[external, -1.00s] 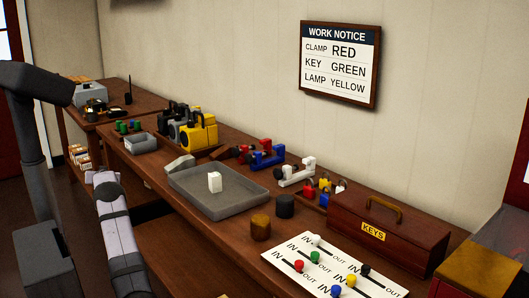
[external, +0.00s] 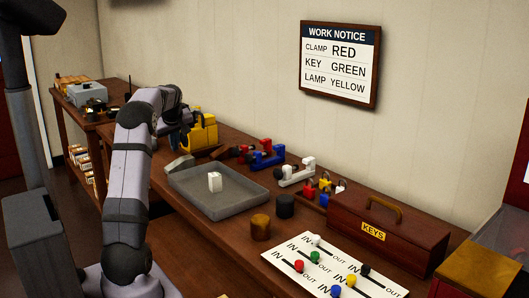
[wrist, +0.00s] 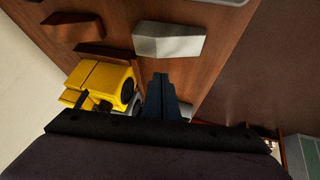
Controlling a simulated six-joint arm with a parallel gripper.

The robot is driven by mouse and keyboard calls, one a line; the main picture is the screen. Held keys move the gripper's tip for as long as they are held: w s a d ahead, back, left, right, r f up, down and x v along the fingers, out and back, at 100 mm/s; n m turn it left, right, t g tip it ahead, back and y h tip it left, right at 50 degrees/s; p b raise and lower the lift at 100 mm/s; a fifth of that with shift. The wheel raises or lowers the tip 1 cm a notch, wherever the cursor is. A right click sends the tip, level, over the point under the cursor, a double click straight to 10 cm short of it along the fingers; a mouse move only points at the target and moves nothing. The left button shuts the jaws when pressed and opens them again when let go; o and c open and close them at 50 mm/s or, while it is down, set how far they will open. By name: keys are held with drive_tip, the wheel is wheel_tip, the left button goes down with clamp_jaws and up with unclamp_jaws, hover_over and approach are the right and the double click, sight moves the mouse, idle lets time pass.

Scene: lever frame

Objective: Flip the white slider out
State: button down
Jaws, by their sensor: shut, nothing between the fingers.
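The white slider (external: 316,240) is a small white knob on the white slider board (external: 280,257) at the lower right of the external view. It sits at the IN end of its short dark slot. My gripper shows in the wrist view as dark fingers (wrist: 160,80), shut and empty. It is over the far left part of the bench, beside the yellow lamp (wrist: 98,82) and well away from the slider board. The external view shows my arm reaching up there, with the fingers mostly hidden. The slider board is out of the wrist view.
Other sliders, green (external: 314,256), red (external: 299,266), yellow (external: 352,281), black (external: 366,270) and blue (external: 336,291), share the board. A grey tray (external: 240,206) with a white block (external: 215,182), two round blocks and the KEYS box (external: 385,232) stand between or near.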

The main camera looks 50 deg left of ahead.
drive_tip(key=w+d+r+m+h+p, duration=0.2)
drive_tip(key=w+d, duration=0.1)
drive_tip(key=d, duration=0.9)
drive_tip(key=w+d+r+m+h+p, duration=0.2)
drive_tip(key=w+d+r+h, duration=0.1)
drive_tip(key=d, duration=0.8)
drive_tip(key=s+d+r+m+g+h+p, duration=0.2)
drive_tip(key=d+r+p, duration=0.15)
drive_tip(key=d, duration=0.95)
drive_tip(key=s+d+r+m+g+h+p, duration=0.1)
drive_tip(key=d+r+h+p, duration=0.3)
drive_tip(key=d, duration=0.8)
drive_tip(key=w+d+f+n+g+p, duration=0.1)
drive_tip(key=w+d+f+n+p, duration=0.3)
drive_tip(key=f+p, duration=0.3)
drive_tip(key=shift+w+d, duration=0.7)
drive_tip(key=shift+d, duration=0.2)
drive_tip(key=shift+f+p, duration=0.2)
drive_tip(key=shift+p, duration=0.1)
